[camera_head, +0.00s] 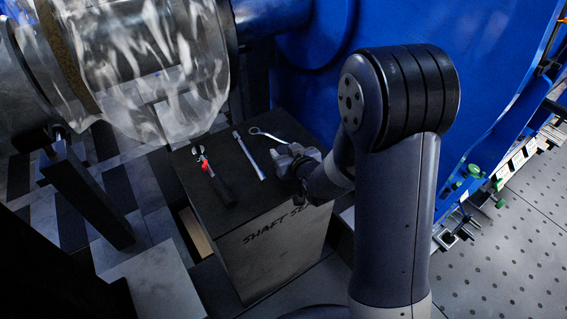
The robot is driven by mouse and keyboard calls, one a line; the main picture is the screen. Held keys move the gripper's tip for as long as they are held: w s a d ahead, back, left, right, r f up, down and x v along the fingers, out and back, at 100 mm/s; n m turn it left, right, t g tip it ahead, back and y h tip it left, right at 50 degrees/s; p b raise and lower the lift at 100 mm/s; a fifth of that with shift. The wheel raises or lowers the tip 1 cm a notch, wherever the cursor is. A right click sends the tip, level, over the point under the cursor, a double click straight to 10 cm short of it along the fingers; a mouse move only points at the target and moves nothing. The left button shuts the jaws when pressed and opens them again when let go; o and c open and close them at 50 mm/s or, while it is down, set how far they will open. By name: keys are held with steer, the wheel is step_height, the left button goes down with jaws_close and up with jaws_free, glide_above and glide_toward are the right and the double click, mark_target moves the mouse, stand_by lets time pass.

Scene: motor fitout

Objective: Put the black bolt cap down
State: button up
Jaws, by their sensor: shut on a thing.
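My gripper (286,157) is over the right part of the top of a dark box (235,222), close to its surface. It is seen from behind and above, small and dark, and is shut on the black bolt cap. The cap itself cannot be made out against the dark fingers and box top. I cannot tell whether the cap touches the box.
On the box top, left of my gripper, lie a black-handled tool with a red part (216,180), a silver bar tool (249,156) and a ring wrench (266,134). Blue machine housing (310,85) stands behind. The front of the box top is clear.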

steer(key=shift+f+b, duration=0.3)
steer(key=shift+f, duration=1.8)
steer(key=shift+f, duration=0.15)
steer(key=o, duration=0.9)
steer(key=shift+o, duration=0.2)
